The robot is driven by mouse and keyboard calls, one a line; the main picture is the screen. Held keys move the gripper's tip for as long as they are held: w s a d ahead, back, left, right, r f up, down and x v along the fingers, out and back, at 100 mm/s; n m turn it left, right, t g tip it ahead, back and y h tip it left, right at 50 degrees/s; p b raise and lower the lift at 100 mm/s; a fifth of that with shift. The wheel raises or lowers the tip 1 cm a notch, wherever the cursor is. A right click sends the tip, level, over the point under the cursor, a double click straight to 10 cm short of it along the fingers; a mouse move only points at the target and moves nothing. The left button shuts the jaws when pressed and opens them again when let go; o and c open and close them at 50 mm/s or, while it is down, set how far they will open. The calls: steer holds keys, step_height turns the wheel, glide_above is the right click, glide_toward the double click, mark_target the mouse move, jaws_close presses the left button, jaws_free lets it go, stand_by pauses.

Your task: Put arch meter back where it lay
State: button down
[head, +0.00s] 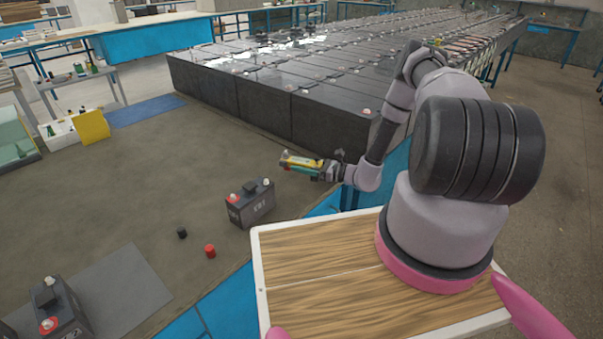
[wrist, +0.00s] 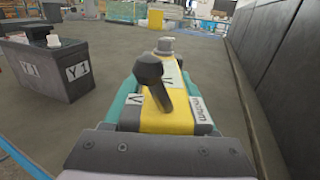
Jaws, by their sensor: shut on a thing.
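The yellow meter (head: 301,161), which I take to be the arch meter, is held in my gripper (head: 310,167) in the head view. My gripper is shut on it, above the brown-grey surface, between the small battery and the long battery rows. In the wrist view the yellow meter (wrist: 168,120) fills the middle, with a black knob on top, a pale label with dark lettering and a grey stub at its far end. Teal parts flank it on both sides. Its underside is hidden, and no spot where it lay can be told.
A dark battery (head: 250,204) with red and white terminals stands left of my gripper; the wrist view shows it labelled Y1 (wrist: 45,72). A black cap (head: 182,233) and a red cap (head: 210,251) lie nearby. Long battery rows (head: 265,115) rise behind. The surface left is mostly clear.

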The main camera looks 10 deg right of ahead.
steer(key=shift+f, duration=1.55)
steer(key=shift+f, duration=0.1)
steer(key=shift+c, duration=1)
jaws_free()
steer(key=shift+s+d, duration=0.2)
steer(key=shift+d, duration=0.05)
steer(key=v, duration=1.1)
